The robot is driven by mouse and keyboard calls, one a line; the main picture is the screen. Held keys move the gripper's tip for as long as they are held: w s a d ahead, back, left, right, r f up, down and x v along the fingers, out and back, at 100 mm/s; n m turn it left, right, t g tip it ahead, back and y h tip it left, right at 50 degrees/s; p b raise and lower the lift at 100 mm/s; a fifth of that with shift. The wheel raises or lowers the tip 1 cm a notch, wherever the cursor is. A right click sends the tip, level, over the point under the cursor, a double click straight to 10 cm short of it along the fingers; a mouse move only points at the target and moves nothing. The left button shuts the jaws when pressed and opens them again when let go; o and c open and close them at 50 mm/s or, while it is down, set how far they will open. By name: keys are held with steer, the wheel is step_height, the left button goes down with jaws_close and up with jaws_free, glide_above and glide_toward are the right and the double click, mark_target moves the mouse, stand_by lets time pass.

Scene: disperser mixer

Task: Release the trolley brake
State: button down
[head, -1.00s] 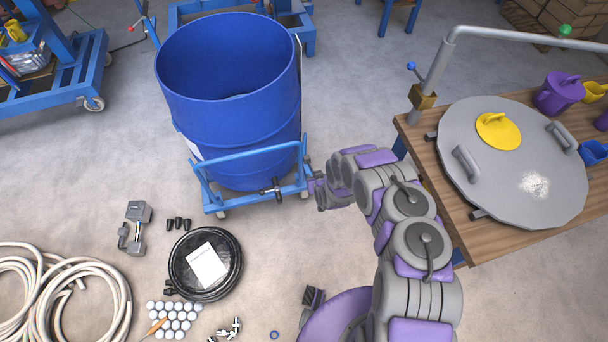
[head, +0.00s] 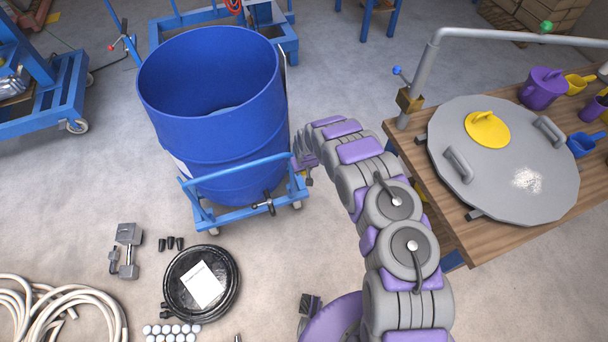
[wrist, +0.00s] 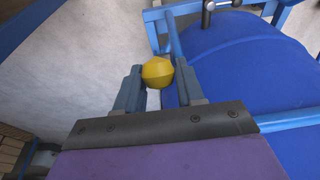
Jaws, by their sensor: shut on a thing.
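A blue trolley (head: 236,213) with a low frame and small wheels carries a large open blue drum (head: 215,120). In the wrist view my gripper (wrist: 157,80) is shut on a yellow faceted knob (wrist: 157,71), which sits between its two fingers. The drum (wrist: 245,65) and the blue trolley frame (wrist: 148,28) also show there. In the head view my gripper (head: 301,164) is at the right side of the trolley, close to the drum. The knob's stem is hidden, and my arm partly covers that area.
A wooden table (head: 411,151) with a grey round lid (head: 475,130) stands at the right. A black coil (head: 228,290), a grey metal clamp-like part (head: 128,235) and a pale hose (head: 75,312) lie on the floor in front. Open floor lies left of the drum.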

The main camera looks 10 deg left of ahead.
steer(key=shift+w+a+r+g+h+b, duration=0.25)
steer(key=shift+w+a+g+b, duration=0.1)
steer(key=shift+w+g, duration=0.15)
steer(key=shift+w+a+r+g+h+b, duration=0.25)
steer(key=shift+w+g+b, duration=0.1)
steer(key=shift+w+g, duration=0.1)
steer(key=shift+w+a+r, duration=0.2)
steer(key=shift+w+a, duration=0.2)
steer(key=shift+w, duration=0.2)
steer(key=shift+w+b, duration=0.15)
steer(key=shift+b, duration=0.15)
steer(key=c, duration=0.8)
jaws_free()
steer(key=shift+r, duration=0.1)
steer(key=r+p, duration=0.1)
steer(key=r, duration=0.4)
steer(key=r+p, duration=0.1)
steer(key=r, duration=0.5)
steer(key=s+r+p, duration=0.1)
steer(key=r, duration=0.5)
steer(key=shift+s+d, duration=0.1)
steer(key=shift+d, duration=0.25)
steer(key=shift+d+r, duration=0.1)
